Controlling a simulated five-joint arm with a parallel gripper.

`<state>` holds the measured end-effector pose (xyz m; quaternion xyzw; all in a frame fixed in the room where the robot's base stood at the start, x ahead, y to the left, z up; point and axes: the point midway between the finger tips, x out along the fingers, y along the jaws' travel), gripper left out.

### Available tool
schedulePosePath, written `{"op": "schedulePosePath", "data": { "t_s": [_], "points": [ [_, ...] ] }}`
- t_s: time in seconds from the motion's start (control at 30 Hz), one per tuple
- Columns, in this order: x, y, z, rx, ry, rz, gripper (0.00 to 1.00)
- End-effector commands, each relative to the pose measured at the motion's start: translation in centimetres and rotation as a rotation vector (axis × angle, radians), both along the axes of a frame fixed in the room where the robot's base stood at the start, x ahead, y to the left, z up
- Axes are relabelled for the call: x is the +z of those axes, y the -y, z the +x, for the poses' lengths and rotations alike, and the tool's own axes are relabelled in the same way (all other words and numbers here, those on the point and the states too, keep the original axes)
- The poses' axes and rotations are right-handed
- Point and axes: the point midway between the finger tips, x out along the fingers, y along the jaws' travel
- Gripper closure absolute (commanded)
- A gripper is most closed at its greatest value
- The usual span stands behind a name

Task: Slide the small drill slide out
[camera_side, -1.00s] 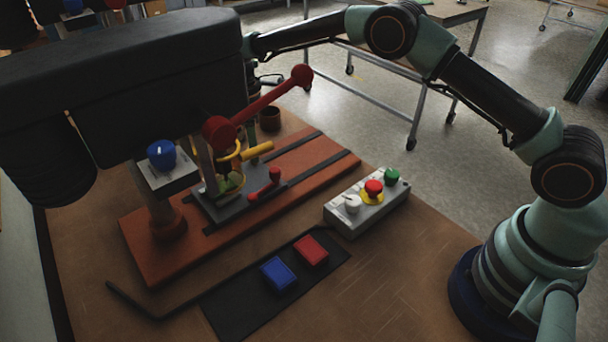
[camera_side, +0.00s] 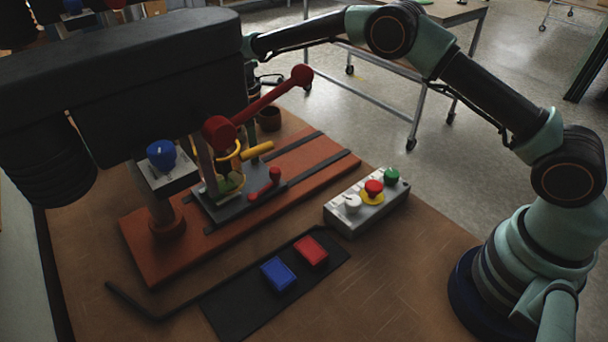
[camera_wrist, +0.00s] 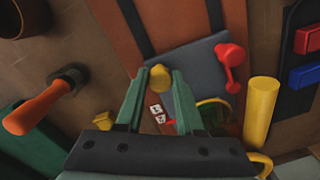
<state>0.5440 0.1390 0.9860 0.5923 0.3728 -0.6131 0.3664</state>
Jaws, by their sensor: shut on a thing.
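The slide is a dark grey plate (camera_side: 215,211) on the orange-brown base under the drill; it also shows in the wrist view (camera_wrist: 205,62). A red clamp handle (camera_side: 265,186) stands on it. In the wrist view, my gripper (camera_wrist: 160,74) has its two green fingertips on either side of a small yellow knob (camera_wrist: 160,78) at the plate's edge, shut on it. In the side view the drill's black head and the parts around it hide my gripper. A yellow rod (camera_side: 258,150) sticks out near the plate; a thick yellow cylinder (camera_wrist: 261,108) shows in the wrist view.
The black drill head (camera_side: 150,80) and red lever (camera_side: 262,105) hang over the work. An orange handle (camera_wrist: 35,110) stands left in the wrist view. A button box (camera_side: 366,208) and the red (camera_side: 311,250) and blue (camera_side: 278,273) blocks sit in front. Bare table lies at front right.

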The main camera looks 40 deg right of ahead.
Motion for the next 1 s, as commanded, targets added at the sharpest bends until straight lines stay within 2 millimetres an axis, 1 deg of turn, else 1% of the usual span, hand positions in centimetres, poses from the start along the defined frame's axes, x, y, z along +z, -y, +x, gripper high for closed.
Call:
{"op": "schedulePosePath", "data": {
  "t_s": [0.57, 0.67, 0.77, 0.87, 1.0],
  "points": [
    [0.1, 0.0, 0.1, 0.000, 0.002, 0.000, 1.00],
    [0.2, 0.3, 0.1, -0.001, 0.003, 0.001, 1.00],
    [0.1, 1.1, 0.1, -0.002, 0.001, 0.000, 1.00],
    [0.2, 2.5, 0.1, -0.004, 0.001, 0.002, 1.00],
    [0.1, 5.4, 0.1, -0.007, -0.002, 0.002, 1.00]
  ]
}}
